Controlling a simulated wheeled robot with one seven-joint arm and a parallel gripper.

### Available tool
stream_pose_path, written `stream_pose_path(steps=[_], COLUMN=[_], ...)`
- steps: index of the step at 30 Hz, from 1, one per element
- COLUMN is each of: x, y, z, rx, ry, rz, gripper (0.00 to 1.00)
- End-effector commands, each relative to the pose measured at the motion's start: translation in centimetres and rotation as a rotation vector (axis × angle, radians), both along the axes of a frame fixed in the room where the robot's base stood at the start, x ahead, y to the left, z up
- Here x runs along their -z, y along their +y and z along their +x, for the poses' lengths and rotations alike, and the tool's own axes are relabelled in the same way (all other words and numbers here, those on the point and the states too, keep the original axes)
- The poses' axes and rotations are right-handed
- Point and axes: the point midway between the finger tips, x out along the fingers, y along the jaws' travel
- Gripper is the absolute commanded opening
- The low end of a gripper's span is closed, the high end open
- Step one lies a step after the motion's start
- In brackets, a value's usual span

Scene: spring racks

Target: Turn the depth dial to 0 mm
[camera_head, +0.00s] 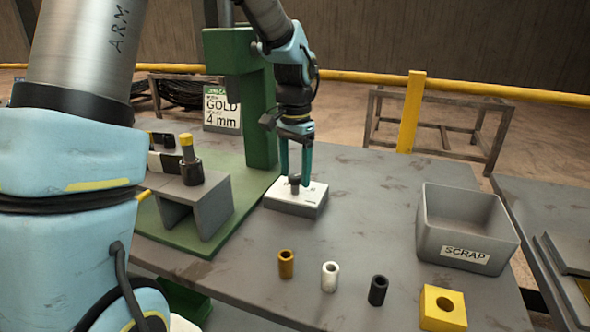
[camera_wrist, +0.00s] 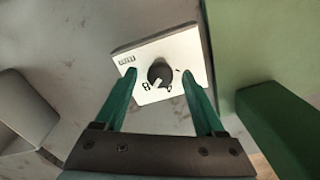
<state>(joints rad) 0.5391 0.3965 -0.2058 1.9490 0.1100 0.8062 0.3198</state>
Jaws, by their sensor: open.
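The depth dial is a dark round knob (camera_wrist: 160,73) on a white-topped box (camera_head: 297,203). In the wrist view the knob sits in the middle of the white face (camera_wrist: 140,53), with small printed marks around it that are too blurred to read surely. A pale pointer mark on the knob points toward the lower left of that view. My gripper (camera_head: 295,178) points down over the box, its teal fingers open on either side of the knob (camera_head: 294,181). In the wrist view the fingertips (camera_wrist: 159,73) flank the knob with gaps on both sides.
A green press stand (camera_head: 258,120) rises just behind and left of the box. A sign (camera_head: 222,108) reads GOLD, 4 mm. Brass (camera_head: 286,264), white (camera_head: 330,275) and black (camera_head: 378,290) sleeves, a yellow block (camera_head: 443,308) and a grey SCRAP bin (camera_head: 465,227) stand on the table.

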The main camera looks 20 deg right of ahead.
Motion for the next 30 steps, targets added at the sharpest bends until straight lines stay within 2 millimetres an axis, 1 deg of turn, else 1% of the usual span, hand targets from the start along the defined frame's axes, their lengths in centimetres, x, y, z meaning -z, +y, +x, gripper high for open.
stream_pose_path(steps=[3,22,30], x=[0.00,-0.03,-0.04], y=[0.01,0.00,0.00], z=[0.00,-0.02,-0.03], rx=[0.000,-0.001,-0.005], ry=[0.000,0.001,0.001], rz=[0.000,0.000,0.000], gripper=[0.71,0.01,0.00])
